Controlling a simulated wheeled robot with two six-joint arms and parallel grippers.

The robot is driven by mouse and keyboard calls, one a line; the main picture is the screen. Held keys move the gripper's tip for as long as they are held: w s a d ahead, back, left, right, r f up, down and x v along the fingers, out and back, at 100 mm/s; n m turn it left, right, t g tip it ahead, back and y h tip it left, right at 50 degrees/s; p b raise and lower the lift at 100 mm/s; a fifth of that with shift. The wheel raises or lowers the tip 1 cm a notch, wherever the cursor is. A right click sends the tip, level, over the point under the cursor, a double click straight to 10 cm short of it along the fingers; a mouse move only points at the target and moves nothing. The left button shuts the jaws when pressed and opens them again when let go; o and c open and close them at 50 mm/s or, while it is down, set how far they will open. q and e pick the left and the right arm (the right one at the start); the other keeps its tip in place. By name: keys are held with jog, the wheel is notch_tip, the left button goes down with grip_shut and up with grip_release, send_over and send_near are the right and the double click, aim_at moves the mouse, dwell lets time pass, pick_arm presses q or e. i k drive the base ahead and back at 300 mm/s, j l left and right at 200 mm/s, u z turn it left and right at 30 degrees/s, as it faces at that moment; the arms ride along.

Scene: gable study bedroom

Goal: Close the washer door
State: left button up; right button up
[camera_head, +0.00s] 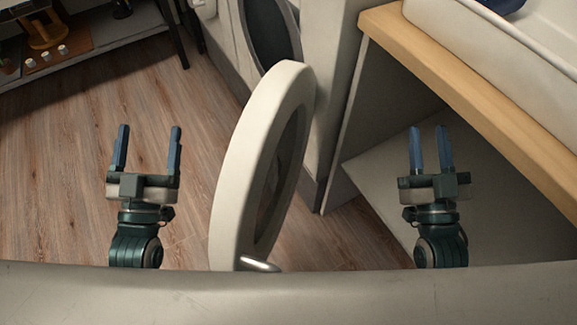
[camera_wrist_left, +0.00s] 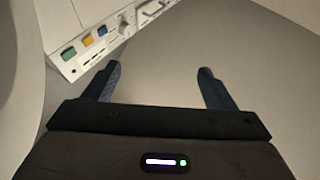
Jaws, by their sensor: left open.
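The washer door (camera_head: 262,165) is a thick white ring with a dark centre, swung wide open in the middle of the head view. A shiny metal piece (camera_head: 260,264) shows at its near lower end. The washer (camera_head: 336,95) stands behind it, its dark round opening (camera_head: 272,35) partly in view. My left gripper (camera_head: 147,150) is open and empty, to the left of the door and apart from it. My right gripper (camera_head: 430,152) is open and empty, to the right of the door. The left wrist view shows open fingers (camera_wrist_left: 158,85) with nothing between them.
A wooden-edged counter (camera_head: 480,95) with an open space below is at the right. A low shelf (camera_head: 75,55) with small items stands at the far left. Wood floor (camera_head: 70,170) is clear at left. The left wrist view shows a panel with coloured buttons (camera_wrist_left: 100,35).

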aim_at(261, 168)
jog(key=k+l, duration=0.15)
jog(key=k, duration=0.25)
jog(key=k+l, duration=0.15)
jog(key=k, duration=0.3)
jog(key=k+l+z, duration=0.1)
jog(key=k, duration=0.3)
jog(key=k+l, duration=0.2)
jog(key=k, duration=0.25)
